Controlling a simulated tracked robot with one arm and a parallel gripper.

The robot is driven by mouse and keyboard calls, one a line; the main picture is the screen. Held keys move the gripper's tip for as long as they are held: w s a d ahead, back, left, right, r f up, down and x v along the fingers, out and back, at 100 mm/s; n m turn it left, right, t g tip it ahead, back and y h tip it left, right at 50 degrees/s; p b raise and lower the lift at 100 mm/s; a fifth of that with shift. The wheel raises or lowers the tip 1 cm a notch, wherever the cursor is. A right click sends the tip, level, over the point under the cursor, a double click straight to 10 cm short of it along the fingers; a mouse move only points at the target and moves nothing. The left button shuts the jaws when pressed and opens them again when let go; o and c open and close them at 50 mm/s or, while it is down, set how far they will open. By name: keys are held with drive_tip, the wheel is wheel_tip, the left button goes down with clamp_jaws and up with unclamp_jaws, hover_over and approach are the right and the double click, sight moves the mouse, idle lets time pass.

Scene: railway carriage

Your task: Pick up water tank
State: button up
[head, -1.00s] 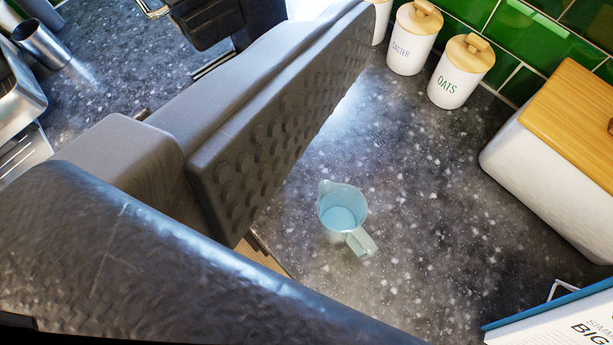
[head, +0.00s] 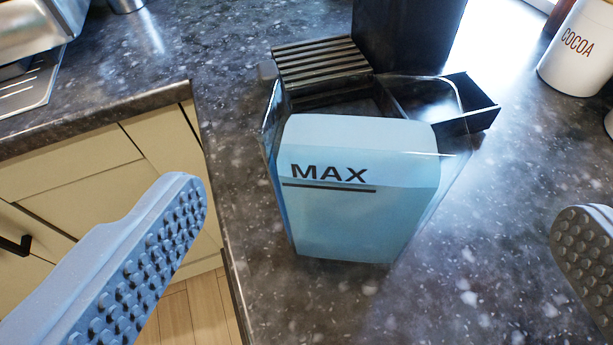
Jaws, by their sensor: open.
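The water tank (head: 345,215) is a clear container with light blue water and a black "MAX" line. It is in the middle of the head view, on the dark speckled countertop near its edge. A black coffee-machine-like body with a slatted tray (head: 322,60) stands directly behind it; I cannot tell whether they touch. My gripper (head: 385,235) is open and empty. One studded finger is at the lower left, the other at the right edge, with the tank between them in the picture. Neither finger visibly touches it.
A white "COCOA" canister (head: 585,45) stands at the top right. Cream cabinets (head: 90,165) lie below the counter edge at left. The countertop (head: 480,240) right of the tank is clear.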

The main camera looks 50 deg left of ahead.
approach(364, 102)
drive_tip(key=w+a, duration=0.2)
drive_tip(key=shift+w+a+f+p, duration=0.45)
drive_tip(key=shift+w+a+f, duration=0.25)
drive_tip(key=shift+w+f, duration=0.2)
drive_tip(key=shift+f+p+x, duration=0.2)
drive_tip(key=shift+p+x, duration=0.3)
drive_tip(key=shift+x, duration=1.45)
drive_tip(key=shift+s, duration=0.1)
drive_tip(key=c, duration=1.8)
drive_tip(key=shift+o, duration=0.2)
drive_tip(key=shift+r, duration=0.15)
